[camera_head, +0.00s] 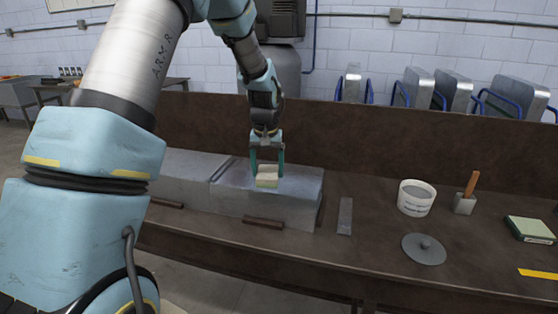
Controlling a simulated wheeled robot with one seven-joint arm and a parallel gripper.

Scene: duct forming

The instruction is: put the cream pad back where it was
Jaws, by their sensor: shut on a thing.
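The cream pad (267,172) is a small block, pale on top with a yellower front face. It is at the top of a grey metal box (225,190) on the brown bench. I cannot tell whether it rests on the box or is held just above it. My gripper (267,168) points down from above, with its teal fingers on the left and right sides of the pad, shut on it.
To the right on the bench (370,262) are a flat metal strip (345,216), a white tub (415,198), a round lid (424,249), a wooden-handled tool (466,196) and a green-and-white block (530,230). A raised back panel (400,149) runs behind. Bare bench shows between them.

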